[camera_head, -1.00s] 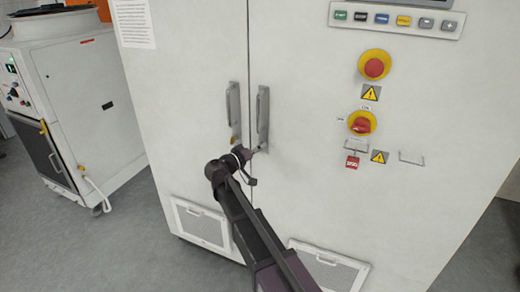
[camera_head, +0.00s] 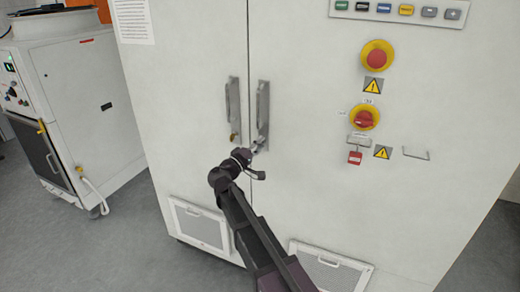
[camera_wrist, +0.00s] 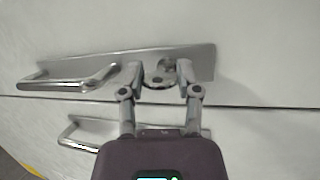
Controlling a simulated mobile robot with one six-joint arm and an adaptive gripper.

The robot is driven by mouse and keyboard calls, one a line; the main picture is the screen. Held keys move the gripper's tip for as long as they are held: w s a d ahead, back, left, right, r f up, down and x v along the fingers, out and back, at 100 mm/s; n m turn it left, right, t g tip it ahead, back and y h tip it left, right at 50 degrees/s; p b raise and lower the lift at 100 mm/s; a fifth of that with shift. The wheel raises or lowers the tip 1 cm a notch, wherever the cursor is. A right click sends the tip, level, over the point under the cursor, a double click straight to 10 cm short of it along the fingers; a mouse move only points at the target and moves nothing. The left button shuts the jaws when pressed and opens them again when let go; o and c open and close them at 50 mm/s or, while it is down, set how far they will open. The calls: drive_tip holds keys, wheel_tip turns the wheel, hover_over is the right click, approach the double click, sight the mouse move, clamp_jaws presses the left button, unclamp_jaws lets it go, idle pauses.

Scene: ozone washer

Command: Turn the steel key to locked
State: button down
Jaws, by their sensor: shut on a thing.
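The right door handle (camera_head: 263,112) is a grey metal pull on a long plate, on the white cabinet's right door. My gripper (camera_head: 257,146) is at the plate's lower end. In the wrist view the plate (camera_wrist: 205,60) lies sideways, and my gripper (camera_wrist: 160,76) has one finger on each side of the small steel key (camera_wrist: 159,82) at the plate's end. The fingers are shut on the key. Its lower part and the exact contact are hard to make out, and its turn angle cannot be told. In the head view my gripper hides the key.
The left door handle (camera_head: 232,110) runs close beside, with a brass-coloured key (camera_head: 233,138) at its bottom. A red rotary switch (camera_head: 364,119), a red padlock (camera_head: 355,157) and an emergency stop (camera_head: 377,57) are to the right. Open floor lies at left.

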drive_tip(key=shift+n+t, duration=0.4)
drive_tip(key=shift+n, duration=0.3)
drive_tip(key=shift+c, duration=1.5)
unclamp_jaws()
drive_tip(key=shift+s, duration=0.15)
